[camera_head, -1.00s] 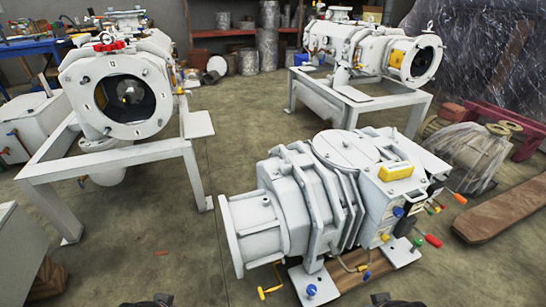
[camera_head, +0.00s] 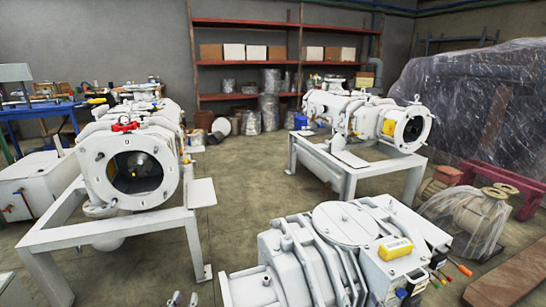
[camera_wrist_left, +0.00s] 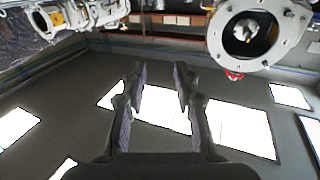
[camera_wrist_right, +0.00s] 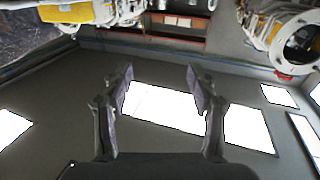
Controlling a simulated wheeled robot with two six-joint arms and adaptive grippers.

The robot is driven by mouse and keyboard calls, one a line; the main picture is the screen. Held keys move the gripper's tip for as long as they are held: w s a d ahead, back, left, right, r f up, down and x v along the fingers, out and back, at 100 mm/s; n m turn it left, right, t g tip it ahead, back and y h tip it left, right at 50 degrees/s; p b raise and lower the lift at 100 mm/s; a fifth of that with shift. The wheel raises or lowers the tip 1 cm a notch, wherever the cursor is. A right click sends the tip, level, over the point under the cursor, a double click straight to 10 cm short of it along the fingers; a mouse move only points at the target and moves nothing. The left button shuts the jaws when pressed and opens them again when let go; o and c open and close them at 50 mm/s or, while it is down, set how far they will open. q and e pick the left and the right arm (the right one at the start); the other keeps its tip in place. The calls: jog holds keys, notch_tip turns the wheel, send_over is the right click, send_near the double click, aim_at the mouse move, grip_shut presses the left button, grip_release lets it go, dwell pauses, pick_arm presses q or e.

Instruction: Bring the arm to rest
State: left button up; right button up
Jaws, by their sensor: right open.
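My left gripper shows at the bottom edge of the head view (camera_head: 184,299), where only two small fingertips stand apart. In the left wrist view its fingers (camera_wrist_left: 160,75) are parted with nothing between them, with a narrower gap than on the right. My right gripper (camera_wrist_right: 160,80) is open and empty in the right wrist view, its fingers wide apart. I cannot make it out in the head view. Both wrist views look upside down, with bright ceiling panels behind the fingers. Neither gripper is seen touching anything.
A white screw vacuum pump (camera_head: 318,255) stands close in front, right of centre. Framed machines stand at left (camera_head: 130,168) and back right (camera_head: 362,122). A plastic-wrapped unit (camera_head: 470,218) is at the right, shelves (camera_head: 247,62) behind. Floor (camera_head: 245,190) between the machines is clear.

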pick_arm(q)
jog(key=s+a+f+g+y+p, duration=0.1)
jog(key=s+a+f+g+p, duration=0.1)
jog(key=s+f+g+p, duration=0.55)
jog(key=s+a+f+g+p, duration=0.2)
jog(key=s+f+p, duration=0.3)
jog(key=f+p, duration=0.6)
pick_arm(e)
jog(key=s+d+f+g+h, duration=0.1)
jog(key=s+d+f+g, duration=0.1)
jog(key=s+f+g, duration=0.55)
jog(key=s+d+f+g, duration=0.2)
jog(key=s+f, duration=0.3)
jog(key=f, duration=0.5)
pick_arm(q)
jog(key=s+a+f+g+p, duration=0.2)
jog(key=s+g+p, duration=0.5)
jog(key=s, duration=1.8)
jog(key=p, duration=0.4)
jog(key=shift+s+p, duration=0.15)
jog(key=shift+p, duration=0.25)
pick_arm(e)
jog(key=s+d+f+g, duration=0.1)
jog(key=s+g, duration=0.2)
jog(key=s, duration=0.9)
jog(key=s+d+f+g, duration=0.1)
jog(key=s+g, duration=0.3)
jog(key=s, duration=0.9)
jog(key=shift+s+f, duration=0.15)
jog(key=shift+f, duration=0.45)
